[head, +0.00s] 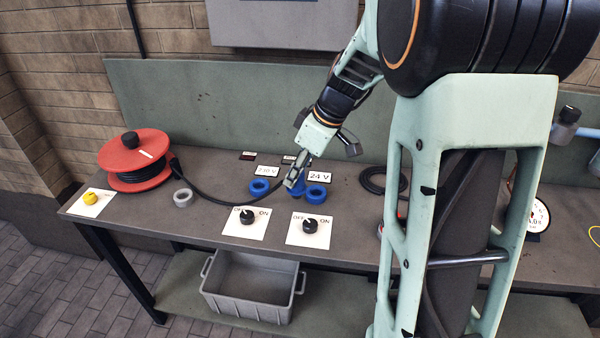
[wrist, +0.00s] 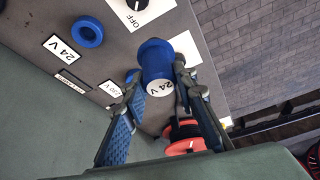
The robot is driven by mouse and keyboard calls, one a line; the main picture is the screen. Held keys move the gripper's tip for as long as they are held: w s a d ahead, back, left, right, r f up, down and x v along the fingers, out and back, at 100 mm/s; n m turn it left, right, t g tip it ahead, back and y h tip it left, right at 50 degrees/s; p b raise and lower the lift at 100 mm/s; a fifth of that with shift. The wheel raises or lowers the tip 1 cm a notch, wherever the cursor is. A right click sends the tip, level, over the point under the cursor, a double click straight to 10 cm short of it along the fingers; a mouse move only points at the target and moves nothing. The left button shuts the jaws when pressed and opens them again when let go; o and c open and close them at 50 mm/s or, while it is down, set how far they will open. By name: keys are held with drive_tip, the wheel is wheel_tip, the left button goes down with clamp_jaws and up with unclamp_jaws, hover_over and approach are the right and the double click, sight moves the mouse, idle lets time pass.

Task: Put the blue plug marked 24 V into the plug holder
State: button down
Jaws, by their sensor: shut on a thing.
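My gripper (head: 294,182) is shut on the blue plug, low over the bench. In the wrist view the plug (wrist: 156,60) is between the two fingers (wrist: 152,100), and its white end face reads 24 V. A blue ring (head: 317,192) lies beside the 24 V label, right of the gripper; it also shows in the wrist view (wrist: 87,31). A second blue ring (head: 259,187) lies by the 230 V label, left of the gripper. A grey ring (head: 182,197) lies near the reel. I cannot tell which ring is the plug holder.
A red cable reel (head: 135,160) stands at the bench's left, its black cable (head: 212,194) running towards the gripper. Two OFF/ON knobs (head: 248,217) (head: 310,226) stand in front. A yellow button (head: 90,198) is far left. A grey crate (head: 252,287) sits below.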

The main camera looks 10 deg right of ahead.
sight(296, 193)
idle(0.3)
wheel_tip(296, 193, down, 7)
drive_tip(key=b, duration=0.7)
drive_tip(key=shift+f+b, duration=0.15)
drive_tip(key=shift+b, duration=0.15)
drive_tip(key=w+a+p, duration=0.1)
drive_tip(key=w+a, duration=0.5)
drive_tip(key=a, duration=0.4)
drive_tip(key=shift+w+a, duration=0.15)
drive_tip(key=w+a+p, duration=0.3)
drive_tip(key=w+a, duration=0.3)
drive_tip(key=a, duration=0.4)
drive_tip(key=shift+p, duration=0.3)
drive_tip(key=shift+w+a, duration=0.1)
